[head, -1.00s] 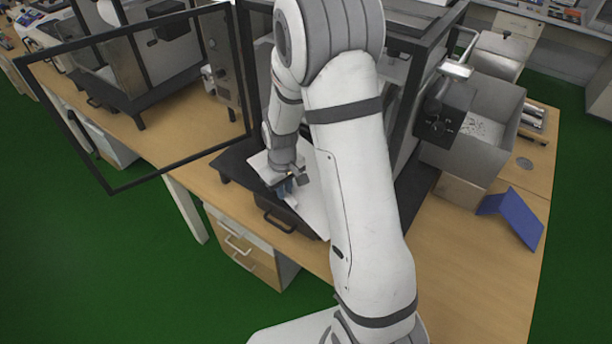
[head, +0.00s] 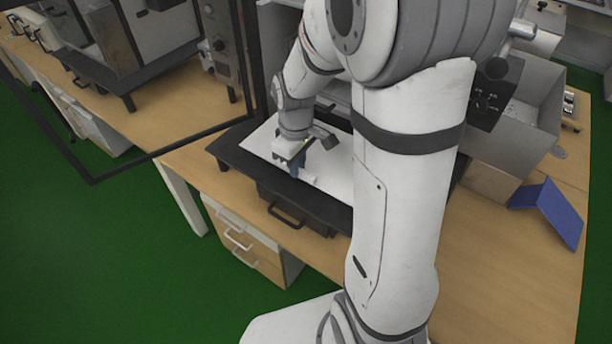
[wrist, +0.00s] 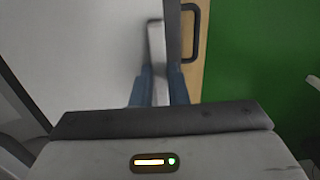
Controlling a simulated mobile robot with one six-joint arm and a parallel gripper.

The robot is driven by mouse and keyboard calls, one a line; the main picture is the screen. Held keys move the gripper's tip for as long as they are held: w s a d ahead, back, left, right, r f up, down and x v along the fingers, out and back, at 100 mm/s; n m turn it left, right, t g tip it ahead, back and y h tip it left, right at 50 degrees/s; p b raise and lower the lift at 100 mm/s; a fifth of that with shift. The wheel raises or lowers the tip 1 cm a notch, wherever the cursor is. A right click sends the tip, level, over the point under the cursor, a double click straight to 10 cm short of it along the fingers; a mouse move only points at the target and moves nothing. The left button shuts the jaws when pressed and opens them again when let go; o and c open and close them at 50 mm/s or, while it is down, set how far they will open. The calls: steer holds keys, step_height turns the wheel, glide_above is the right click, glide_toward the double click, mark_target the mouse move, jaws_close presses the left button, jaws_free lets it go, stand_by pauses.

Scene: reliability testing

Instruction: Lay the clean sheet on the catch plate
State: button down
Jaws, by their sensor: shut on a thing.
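My gripper (head: 297,172) is at the front edge of a white sheet (head: 331,170) inside the open-fronted black-framed machine. In the wrist view its blue fingers (wrist: 157,88) are shut on a light grip tab (wrist: 157,50) at the sheet's edge. The sheet (wrist: 85,50) fills the left of that view. In the head view the sheet lies flat over a dark plate (head: 236,158), whose black border shows at the left and front. I cannot tell whether the sheet touches it. My arm hides the sheet's right part.
A drawer with a dark handle (head: 287,217) is under the plate's front. An open framed door (head: 150,155) stands out at the left. A blue folded panel (head: 552,212) and a grey open box (head: 520,125) are at the right. Green floor is clear in front.

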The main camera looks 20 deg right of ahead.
mark_target(299, 191)
steer(key=shift+d+f, duration=0.2)
steer(key=shift+f, duration=3.2)
steer(key=shift+f, duration=0.1)
steer(key=shift+f, duration=0.2)
steer(key=c, duration=1.4)
jaws_free()
steer(key=shift+r, duration=0.15)
steer(key=shift+c, duration=0.2)
